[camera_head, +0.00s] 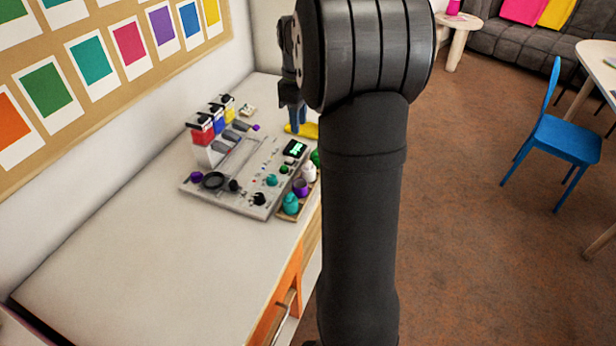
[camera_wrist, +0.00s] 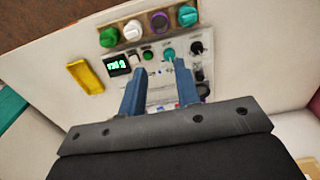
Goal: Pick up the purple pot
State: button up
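The purple pot (camera_head: 301,187) sits in a wooden tray at the right edge of the grey board, between a white pot and a teal one. In the wrist view the purple pot (camera_wrist: 159,22) is at the top, in the tray, beyond my fingertips. My gripper (camera_wrist: 159,66) has its two blue fingers apart with nothing between them, above the board. In the head view my gripper (camera_head: 297,122) is at the far end of the board, partly hidden by my own arm.
The tray (camera_head: 281,213) also holds a teal pot (camera_head: 291,204), a white pot (camera_head: 308,172) and a green pot (camera_wrist: 109,37). The board (camera_head: 235,198) carries knobs and a green-lit display (camera_head: 295,148). A yellow block (camera_wrist: 86,76) lies beside it. The near desk is clear.

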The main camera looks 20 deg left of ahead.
jog(key=m, duration=0.4)
send_over(295, 185)
jog(key=s+d, duration=0.1)
jog(key=s, duration=0.1)
notch_tip(295, 185, down, 5)
notch_tip(295, 185, down, 12)
jog(key=shift+s, duration=0.15)
jog(key=shift+f, duration=2.9)
grip_shut()
